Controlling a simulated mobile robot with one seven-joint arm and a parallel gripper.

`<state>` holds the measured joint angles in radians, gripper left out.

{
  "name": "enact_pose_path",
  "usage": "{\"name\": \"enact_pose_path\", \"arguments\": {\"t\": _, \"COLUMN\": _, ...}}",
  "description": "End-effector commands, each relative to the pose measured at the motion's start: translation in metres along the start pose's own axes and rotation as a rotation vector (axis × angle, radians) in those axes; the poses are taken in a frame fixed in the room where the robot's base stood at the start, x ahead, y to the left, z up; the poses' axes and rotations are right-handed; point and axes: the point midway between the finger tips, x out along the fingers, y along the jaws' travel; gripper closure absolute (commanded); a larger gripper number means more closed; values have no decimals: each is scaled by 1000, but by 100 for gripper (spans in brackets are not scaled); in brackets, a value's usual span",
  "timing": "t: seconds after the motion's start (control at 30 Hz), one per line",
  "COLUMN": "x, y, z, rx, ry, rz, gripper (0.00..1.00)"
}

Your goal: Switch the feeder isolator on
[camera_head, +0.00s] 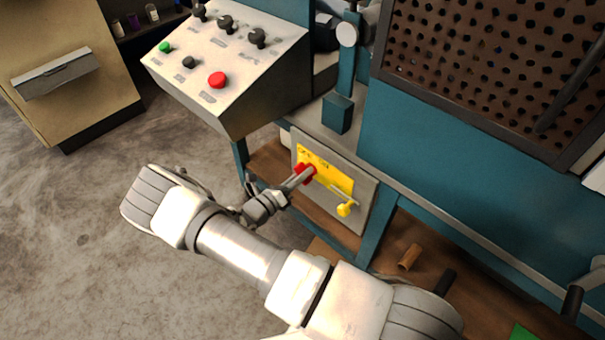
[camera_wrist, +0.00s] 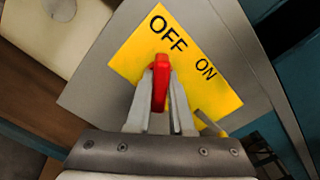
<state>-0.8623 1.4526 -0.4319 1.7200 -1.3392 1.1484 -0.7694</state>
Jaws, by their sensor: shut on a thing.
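The feeder isolator is a grey box (camera_head: 332,211) on the blue bench frame, with a yellow plate (camera_head: 339,181) and a red handle (camera_head: 299,170). In the wrist view the red handle (camera_wrist: 160,84) stands between my fingertips, and my gripper (camera_wrist: 160,92) is shut on it. The yellow plate (camera_wrist: 150,56) reads OFF and ON; the handle's top points toward the OFF word, with ON to the right. In the head view my gripper (camera_head: 303,174) reaches the handle from the left front. The fingers partly hide the handle.
A sloped control panel (camera_head: 228,62) with knobs and buttons stands above left. The perforated plate (camera_head: 500,60) is at the upper right. The floor (camera_head: 60,240) at left is open.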

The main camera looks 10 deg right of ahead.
Motion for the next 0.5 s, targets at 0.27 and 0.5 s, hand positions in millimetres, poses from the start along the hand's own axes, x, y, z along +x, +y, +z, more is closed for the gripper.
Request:
{"name": "enact_pose_path", "arguments": {"t": 0.27, "x": 0, "y": 0, "z": 0, "rx": 4, "ry": 0, "rz": 0, "gripper": 100}}
{"name": "enact_pose_path", "arguments": {"t": 0.5, "x": 0, "y": -1, "z": 0, "rx": 75, "ry": 0, "rz": 0, "gripper": 100}}
